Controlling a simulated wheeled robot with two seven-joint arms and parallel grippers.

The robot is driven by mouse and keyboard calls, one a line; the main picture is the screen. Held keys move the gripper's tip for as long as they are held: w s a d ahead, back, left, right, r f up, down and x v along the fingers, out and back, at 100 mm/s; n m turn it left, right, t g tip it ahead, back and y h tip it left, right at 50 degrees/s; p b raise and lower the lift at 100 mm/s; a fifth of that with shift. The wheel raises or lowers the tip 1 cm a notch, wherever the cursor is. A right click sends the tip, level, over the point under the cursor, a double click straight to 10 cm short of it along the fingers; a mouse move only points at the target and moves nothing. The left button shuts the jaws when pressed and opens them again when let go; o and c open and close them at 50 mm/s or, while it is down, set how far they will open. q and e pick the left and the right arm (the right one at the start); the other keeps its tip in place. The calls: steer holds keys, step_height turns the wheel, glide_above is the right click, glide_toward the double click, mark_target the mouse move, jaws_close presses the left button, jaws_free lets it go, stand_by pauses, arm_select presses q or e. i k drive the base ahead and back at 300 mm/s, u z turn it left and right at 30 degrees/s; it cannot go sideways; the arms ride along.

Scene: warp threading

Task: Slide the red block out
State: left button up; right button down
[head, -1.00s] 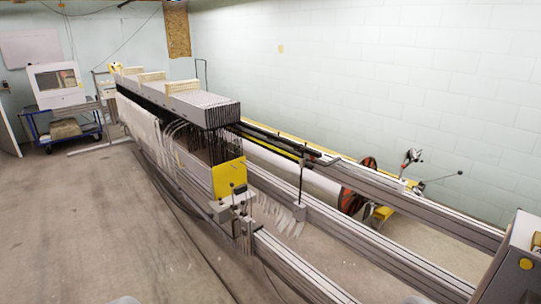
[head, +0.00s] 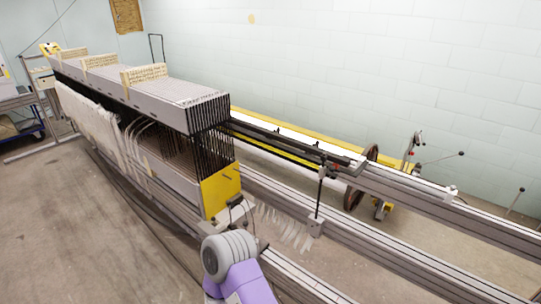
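A tiny red spot (head: 336,167) shows on the dark upper rail, near its right end. It is too small to tell for sure whether it is the red block. A purple and grey link of my own arm rises at the bottom middle, in front of the near rail. No gripper fingers show, so I cannot see either gripper or what it holds.
A long warp machine with a grey slatted top (head: 150,90) and yellow end plate (head: 221,190) fills the left and middle. Metal rails (head: 420,255) run to the lower right. A post (head: 319,195) stands between them. Bare floor (head: 80,240) lies left.

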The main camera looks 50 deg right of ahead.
mark_target(335, 166)
steer(key=z, duration=0.65)
steer(key=i, duration=1.45)
steer(key=z, duration=1.25)
steer(key=i, duration=0.15)
steer(key=z, duration=0.05)
